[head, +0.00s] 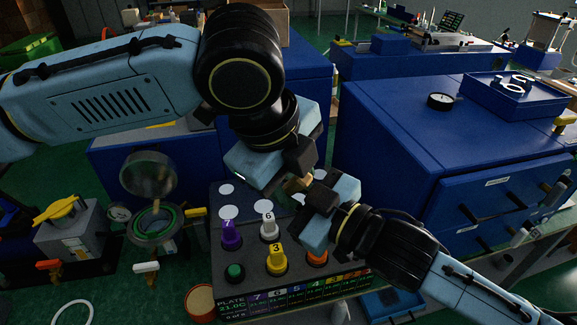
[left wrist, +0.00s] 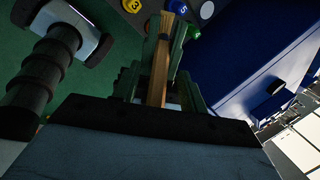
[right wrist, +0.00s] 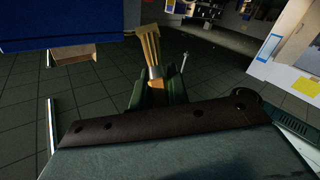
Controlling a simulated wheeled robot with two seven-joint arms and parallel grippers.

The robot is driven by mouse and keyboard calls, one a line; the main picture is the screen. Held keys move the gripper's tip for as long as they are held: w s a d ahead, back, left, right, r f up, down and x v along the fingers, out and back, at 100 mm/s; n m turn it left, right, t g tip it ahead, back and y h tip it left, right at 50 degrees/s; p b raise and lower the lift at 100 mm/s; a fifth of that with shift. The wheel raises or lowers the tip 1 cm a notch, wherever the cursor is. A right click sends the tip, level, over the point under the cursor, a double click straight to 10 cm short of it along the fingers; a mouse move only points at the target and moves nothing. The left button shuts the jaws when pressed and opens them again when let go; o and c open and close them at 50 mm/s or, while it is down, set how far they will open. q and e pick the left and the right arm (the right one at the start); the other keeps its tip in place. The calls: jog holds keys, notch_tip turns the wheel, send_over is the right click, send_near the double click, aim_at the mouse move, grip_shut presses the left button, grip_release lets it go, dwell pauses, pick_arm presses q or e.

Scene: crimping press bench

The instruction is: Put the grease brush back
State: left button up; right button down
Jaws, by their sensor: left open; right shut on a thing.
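The grease brush (head: 293,186) shows in the head view only as a small tan piece between my two grippers. In the right wrist view its tan, flared end and metal band (right wrist: 152,58) stand up from the fingers of my right gripper (right wrist: 158,95), which is shut on it. In the left wrist view a long tan part of the brush (left wrist: 162,60) lies between the fingers of my left gripper (left wrist: 160,85), which is open around it. In the head view the left gripper (head: 290,172) and the right gripper (head: 318,195) nearly meet above the panel.
A dark panel (head: 245,262) with numbered coloured knobs lies below the grippers. A round pot with a raised glass lid (head: 148,175) and a grey valve block (head: 72,235) stand to its left. A blue cabinet (head: 400,140) fills the right. A tan-topped cup (head: 200,302) sits in front.

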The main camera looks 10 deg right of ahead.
pick_arm(q)
jog(key=c, duration=0.9)
grip_shut()
pick_arm(e)
jog(key=c, duration=1.3)
grip_release()
